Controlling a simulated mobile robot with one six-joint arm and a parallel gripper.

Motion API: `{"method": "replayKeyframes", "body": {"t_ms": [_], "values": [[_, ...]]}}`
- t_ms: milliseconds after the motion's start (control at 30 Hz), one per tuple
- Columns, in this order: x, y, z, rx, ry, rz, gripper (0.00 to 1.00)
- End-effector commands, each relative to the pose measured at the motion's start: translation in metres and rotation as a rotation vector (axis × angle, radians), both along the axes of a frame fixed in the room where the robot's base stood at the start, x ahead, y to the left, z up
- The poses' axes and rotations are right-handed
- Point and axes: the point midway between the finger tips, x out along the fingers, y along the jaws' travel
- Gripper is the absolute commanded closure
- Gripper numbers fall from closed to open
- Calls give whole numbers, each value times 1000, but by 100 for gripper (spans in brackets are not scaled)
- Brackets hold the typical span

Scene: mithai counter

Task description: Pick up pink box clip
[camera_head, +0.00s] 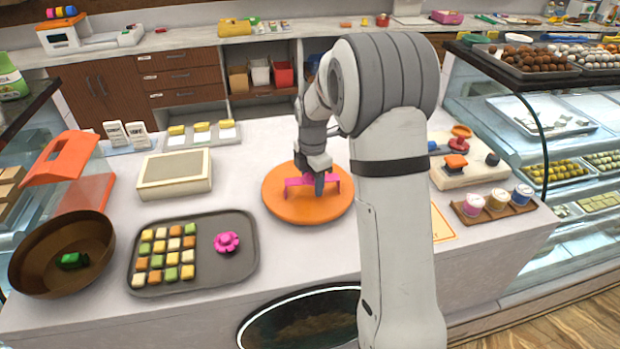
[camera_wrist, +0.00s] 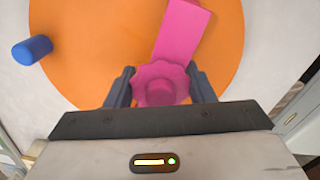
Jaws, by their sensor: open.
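A pink piece, which I take for the pink box clip (camera_head: 333,184), is on a round orange disc (camera_head: 285,207) in the middle of the counter. In the wrist view it shows as a scalloped knob (camera_wrist: 158,84) with a flat pink bar (camera_wrist: 184,28) running up and away. My gripper (camera_head: 317,186) is over the disc, pointing down. In the wrist view the two dark fingers of my gripper (camera_wrist: 160,88) stand apart, one on each side of the knob. I cannot tell whether they touch it. My gripper partly hides the pink piece in the head view.
A grey tray (camera_head: 200,288) with several small sweets and a pink flower-shaped piece (camera_head: 227,243) lies left. A brown bowl (camera_head: 40,235) is far left. A blue cylinder (camera_wrist: 32,50) stands beside the disc. Jars (camera_head: 498,199) are at right.

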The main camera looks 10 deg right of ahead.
Motion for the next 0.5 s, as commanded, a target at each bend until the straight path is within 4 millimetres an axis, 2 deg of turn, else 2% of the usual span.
{"method": "replayKeyframes", "body": {"t_ms": [200, 500], "values": [[0, 0, -1, 0, 0, -1, 51], [0, -1, -1, 0, -1, -1, 75]]}}
